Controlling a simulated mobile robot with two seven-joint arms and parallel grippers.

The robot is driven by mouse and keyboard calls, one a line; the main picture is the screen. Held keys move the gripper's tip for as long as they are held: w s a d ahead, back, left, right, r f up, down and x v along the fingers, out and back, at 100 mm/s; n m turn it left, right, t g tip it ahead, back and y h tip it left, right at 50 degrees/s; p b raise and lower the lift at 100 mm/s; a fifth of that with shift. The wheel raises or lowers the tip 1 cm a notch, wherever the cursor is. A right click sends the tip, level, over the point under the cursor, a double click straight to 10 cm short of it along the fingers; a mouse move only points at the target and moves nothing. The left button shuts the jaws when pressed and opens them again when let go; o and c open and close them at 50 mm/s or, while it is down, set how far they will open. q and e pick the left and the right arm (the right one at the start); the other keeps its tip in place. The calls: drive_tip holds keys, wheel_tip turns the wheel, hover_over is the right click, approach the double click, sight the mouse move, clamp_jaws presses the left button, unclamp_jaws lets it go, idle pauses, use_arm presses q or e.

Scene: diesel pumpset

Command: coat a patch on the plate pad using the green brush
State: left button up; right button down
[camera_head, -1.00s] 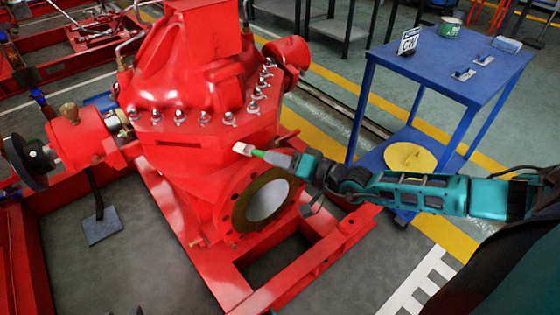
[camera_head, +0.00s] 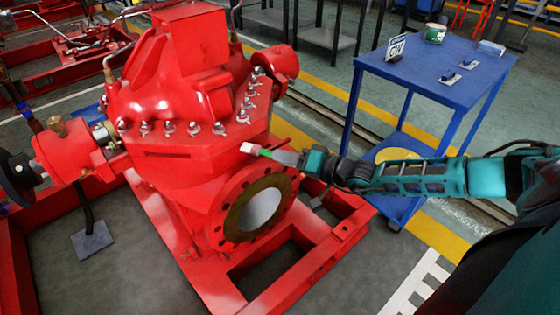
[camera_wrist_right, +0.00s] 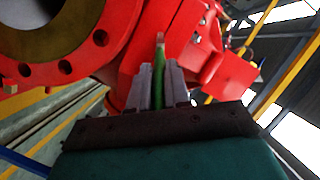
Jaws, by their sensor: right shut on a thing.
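The green brush (camera_head: 262,152) is in my right gripper (camera_head: 281,156), its pale tip pointing left toward the red pump casing, just above the round flange. The right wrist view shows the green handle (camera_wrist_right: 158,88) upright between the two grey fingers (camera_wrist_right: 159,76), with the pale tip beyond them. I cannot tell whether the tip touches the casing. A darker rectangular strip (camera_head: 171,155) on the casing's front face may be the plate pad; I cannot be sure. It lies left of the brush tip, apart from it. My left gripper is not in view.
The flange (camera_head: 254,210) with its bolt holes is below the brush. Bolts (camera_head: 193,129) line the casing's edge above. A blue table (camera_head: 425,75) with a tin, a sign and small tools stands at the right. A red base frame (camera_head: 310,265) surrounds the pump's foot.

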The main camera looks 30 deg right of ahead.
drive_tip(key=shift+w+d, duration=0.5)
drive_tip(key=shift+d, duration=2.2)
drive_tip(key=s+a+p, duration=0.1)
drive_tip(key=a+p, duration=0.4)
drive_tip(key=a, duration=0.5)
drive_tip(key=shift+s+a+p, duration=0.3)
drive_tip(key=shift+s, duration=0.05)
drive_tip(key=s+p, duration=0.3)
drive_tip(key=s, duration=0.3)
drive_tip(key=shift+d, duration=0.45)
